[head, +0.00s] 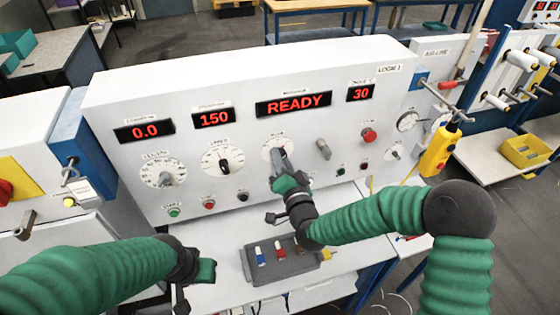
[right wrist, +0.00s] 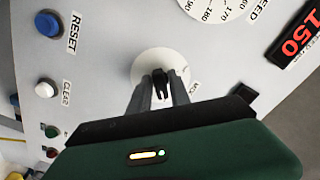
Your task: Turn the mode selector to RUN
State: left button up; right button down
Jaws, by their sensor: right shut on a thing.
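The mode selector is a black knob on a round white dial (head: 270,146), in the middle of the LOOM 1 panel under the red READY display (head: 293,104). My right gripper (head: 279,158) reaches the dial and hides most of the knob in the head view. In the right wrist view the black knob (right wrist: 158,78) sits between the two grey fingers of my right gripper (right wrist: 160,92), which is shut on it. The knob's exact pointing direction is hard to read. My left gripper (head: 205,271) is low in front of the panel, away from the selector; its jaws are unclear.
Two more dials (head: 162,170) (head: 222,160) lie left of the selector. A grey knob (head: 323,149) and a red button (head: 369,135) lie right. A grey tray (head: 283,266) with small coloured pieces sits on the white shelf below. A yellow pendant (head: 440,150) hangs at the right.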

jog(key=c, duration=1.5)
grip_release()
jog(key=shift+r, duration=0.1)
jog(key=shift+o, duration=0.5)
jog(key=shift+d, duration=0.15)
jog(key=shift+s+d, duration=0.1)
jog(key=shift+d, duration=0.05)
jog(key=v, duration=0.6)
jog(key=shift+s, duration=0.45)
